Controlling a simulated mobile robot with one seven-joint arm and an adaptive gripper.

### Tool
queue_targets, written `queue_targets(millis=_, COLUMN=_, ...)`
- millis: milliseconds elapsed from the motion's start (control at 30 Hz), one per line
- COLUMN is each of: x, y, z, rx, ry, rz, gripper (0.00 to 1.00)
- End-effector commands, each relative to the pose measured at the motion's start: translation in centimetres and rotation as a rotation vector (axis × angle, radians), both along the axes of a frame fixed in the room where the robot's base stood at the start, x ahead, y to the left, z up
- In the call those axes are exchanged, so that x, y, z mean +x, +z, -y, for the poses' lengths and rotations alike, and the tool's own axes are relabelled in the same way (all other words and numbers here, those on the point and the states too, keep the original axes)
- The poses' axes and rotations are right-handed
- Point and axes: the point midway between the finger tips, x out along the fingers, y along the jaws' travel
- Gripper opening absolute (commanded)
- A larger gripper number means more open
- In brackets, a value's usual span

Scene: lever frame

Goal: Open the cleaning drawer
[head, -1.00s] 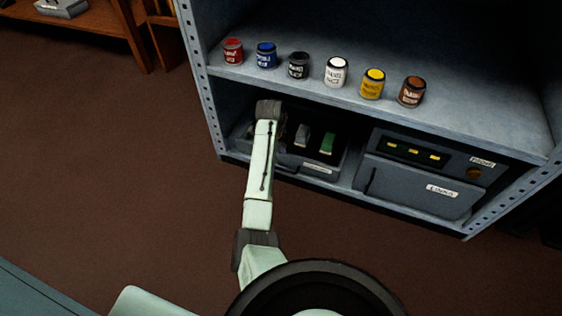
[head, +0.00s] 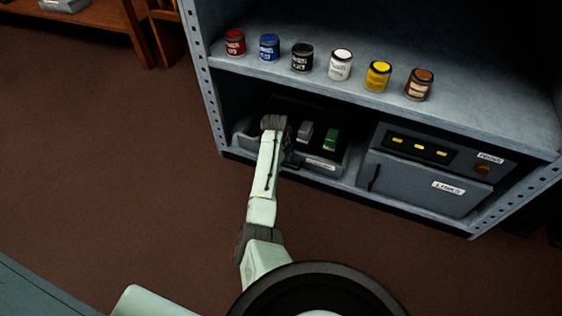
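My gripper (head: 289,153) is a dark shape beside the arm's end, close to the drawer's front. My arm covers part of it, and its fingers are too small and dark to read. I cannot tell whether it touches the drawer.
The cabinet (head: 415,184) to the right has a handle, yellow lights and a knob. Several paint cans, including a white one (head: 340,65), stand on the shelf above. The metal upright (head: 200,80) bounds the left side. The brown floor in front is clear.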

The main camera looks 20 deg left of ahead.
Motion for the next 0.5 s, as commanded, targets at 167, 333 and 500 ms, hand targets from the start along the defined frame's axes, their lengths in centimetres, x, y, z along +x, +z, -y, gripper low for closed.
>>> queue_targets(millis=167, x=0.00, y=0.02, z=-0.01, rx=0.000, ry=0.000, rz=0.000, gripper=0.14)
queue_targets(millis=333, x=-0.01, y=0.02, z=-0.01, rx=0.000, ry=0.000, rz=0.000, gripper=0.03)
queue_targets(millis=500, x=-0.01, y=0.02, z=-0.01, rx=0.000, ry=0.000, rz=0.000, gripper=0.00)
